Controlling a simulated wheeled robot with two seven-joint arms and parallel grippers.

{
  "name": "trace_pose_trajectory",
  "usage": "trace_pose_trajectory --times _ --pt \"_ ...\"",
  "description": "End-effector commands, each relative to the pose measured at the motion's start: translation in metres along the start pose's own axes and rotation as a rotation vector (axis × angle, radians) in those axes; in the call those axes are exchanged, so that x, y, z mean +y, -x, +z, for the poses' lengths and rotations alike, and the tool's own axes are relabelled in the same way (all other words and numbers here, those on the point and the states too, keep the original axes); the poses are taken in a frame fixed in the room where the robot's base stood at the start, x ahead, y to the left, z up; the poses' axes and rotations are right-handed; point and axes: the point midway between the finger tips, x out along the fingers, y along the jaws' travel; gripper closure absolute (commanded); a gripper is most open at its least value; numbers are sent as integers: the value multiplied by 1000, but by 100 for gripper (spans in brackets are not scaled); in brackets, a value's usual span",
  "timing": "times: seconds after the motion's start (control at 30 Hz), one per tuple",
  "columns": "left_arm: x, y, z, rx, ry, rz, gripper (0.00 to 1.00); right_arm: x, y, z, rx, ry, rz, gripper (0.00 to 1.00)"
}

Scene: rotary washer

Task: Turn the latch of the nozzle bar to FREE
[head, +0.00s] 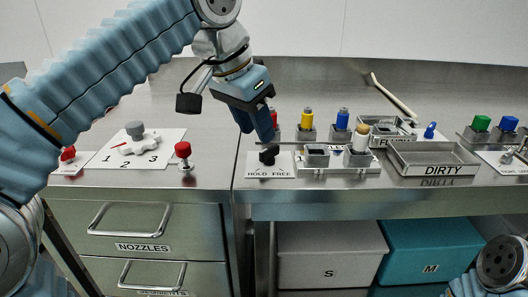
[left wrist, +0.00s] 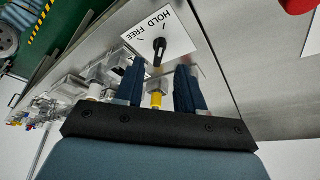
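The latch (head: 268,155) is a small black knob on a white plate marked HOLD and FREE, at the front of the bench. It also shows in the left wrist view (left wrist: 159,48), just beyond the fingertips; I cannot tell surely which word it points to. The nozzle bar (head: 338,169) is a metal rail right of the plate, with grey blocks and a white, tan-topped piece. My left gripper (head: 266,140) points down just above the latch; in its wrist view (left wrist: 158,76) the blue fingers stand apart with nothing gripped. My right gripper is out of view.
Red, yellow and blue capped pieces (head: 307,120) stand behind the latch. A DIRTY tray (head: 440,170) is to the right.

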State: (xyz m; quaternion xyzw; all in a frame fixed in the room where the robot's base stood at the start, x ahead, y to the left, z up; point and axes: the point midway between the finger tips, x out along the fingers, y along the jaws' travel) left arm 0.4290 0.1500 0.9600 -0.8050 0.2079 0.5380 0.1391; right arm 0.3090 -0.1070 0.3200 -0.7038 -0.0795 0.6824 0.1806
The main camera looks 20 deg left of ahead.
Motion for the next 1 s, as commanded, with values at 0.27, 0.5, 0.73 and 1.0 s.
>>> trace_pose_trajectory --times 0.27,0.5,0.73,1.0 --pt "0 -48 0 0 0 1 62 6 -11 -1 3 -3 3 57" --pt "0 -57 0 1 0 1 62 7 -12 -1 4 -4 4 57" --pt "0 -56 0 1 0 0 71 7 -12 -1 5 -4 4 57" --pt "0 -56 0 1 0 0 100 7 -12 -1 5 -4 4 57"
